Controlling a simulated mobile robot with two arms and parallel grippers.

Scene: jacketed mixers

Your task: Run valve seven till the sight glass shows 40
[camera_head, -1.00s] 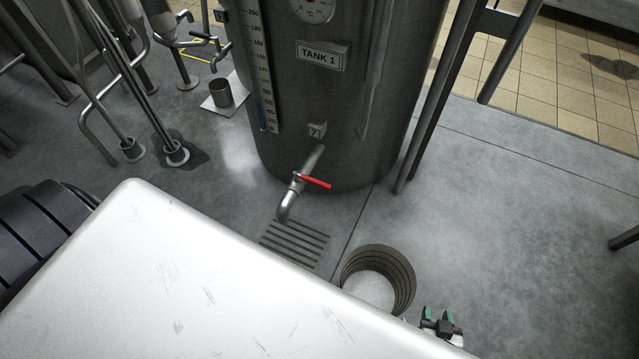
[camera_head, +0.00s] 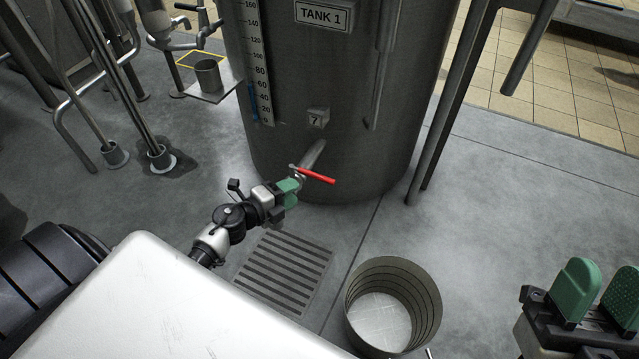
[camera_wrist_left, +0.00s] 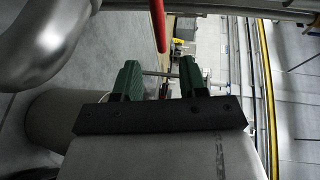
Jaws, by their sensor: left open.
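Valve seven's red lever (camera_head: 316,175) sits on the outlet pipe low on Tank 1, under the tag marked 7 (camera_head: 317,119). The lever lies crosswise to the pipe. My left gripper (camera_head: 290,188) is at the valve, just below the lever, and hides the spout. In the left wrist view my left gripper (camera_wrist_left: 160,78) is open, its green fingers apart and empty, with the red lever's (camera_wrist_left: 158,25) end just beyond the gap. The sight glass (camera_head: 253,100) has a blue column topping out near the 60 mark; I cannot read it exactly. My right gripper (camera_head: 598,295) is open and empty at lower right.
A floor drain grate (camera_head: 285,272) lies below the valve. A metal bucket (camera_head: 435,310) stands right of it. A smaller metal pot (camera_head: 208,76) stands on a plate behind left. Tank legs (camera_head: 450,100) rise at right. Floor between them is clear.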

